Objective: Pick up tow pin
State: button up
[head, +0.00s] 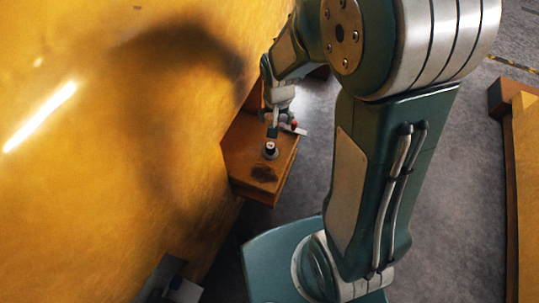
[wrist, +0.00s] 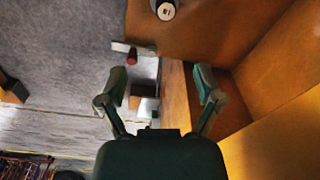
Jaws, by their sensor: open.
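My gripper (wrist: 160,82) is open, with its two fingers spread and nothing between them. In the head view the gripper (head: 272,128) is over the orange-brown ledge, close to a short dark cylinder with a pale top (head: 270,150). This cylinder looks like the tow pin and stands upright on the ledge. In the wrist view the cylinder (wrist: 165,9) is at the top edge, ahead of the fingertips and partly cut off. A small red piece (wrist: 131,57) beside a white strip (wrist: 121,47) lies to the left; the red piece also shows in the head view (head: 295,124).
A large yellow-orange casting wall (head: 110,120) rises left of the ledge (head: 240,165). A dark stain (head: 263,173) marks the ledge's near part. Grey floor (head: 450,170) lies open to the right, with another orange block (head: 525,190) at the far right.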

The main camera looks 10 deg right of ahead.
send_over(270, 145)
jog(key=shift+m+g, duration=0.3)
jog(key=shift+g, duration=0.1)
jog(key=f, duration=0.3)
jog(key=d+f, duration=0.1)
jog(key=f, duration=0.1)
jog(key=shift+f, duration=0.2)
notch_tip(270, 145, down, 6)
jog(key=shift+s+a+r, duration=0.1)
jog(key=shift+r, duration=0.05)
jog(key=shift+a+f, duration=0.2)
jog(key=shift+f, duration=1.15)
jog(key=shift+a+f, duration=0.2)
jog(key=shift+f, duration=1.1)
grip_shut()
